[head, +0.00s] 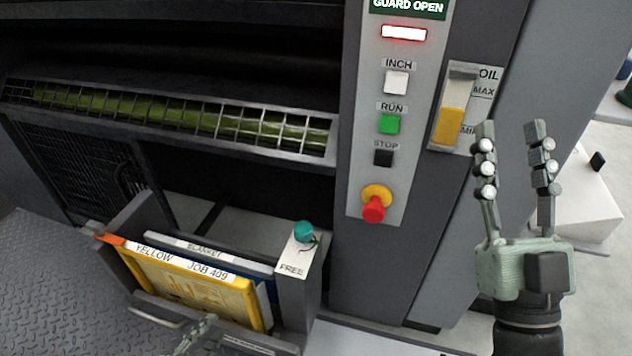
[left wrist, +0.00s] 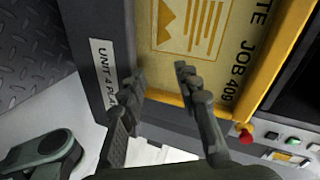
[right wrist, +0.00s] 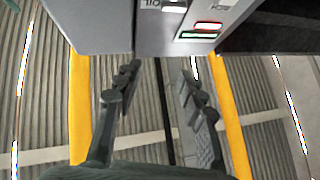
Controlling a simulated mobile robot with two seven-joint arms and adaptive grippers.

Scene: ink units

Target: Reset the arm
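My right gripper (head: 515,130) is raised in front of the grey press side at the right of the head view. Its two fingers point up, apart, with nothing between them. The right wrist view also shows its fingers (right wrist: 159,72) spread and empty. My left gripper (head: 207,320) shows only in small part at the bottom of the head view, in front of the plate rack. In the left wrist view its fingers (left wrist: 158,74) are apart and empty, close to the yellow JOB 409 plate (left wrist: 200,40); contact cannot be told.
The rack's grey front wall (head: 180,322) holds the yellow plate (head: 190,285) and a blanket (head: 205,250). A teal knob (head: 304,232) tops the FREE post. The control panel has a red stop button (head: 374,208). An oil gauge (head: 455,108) is beside my right gripper.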

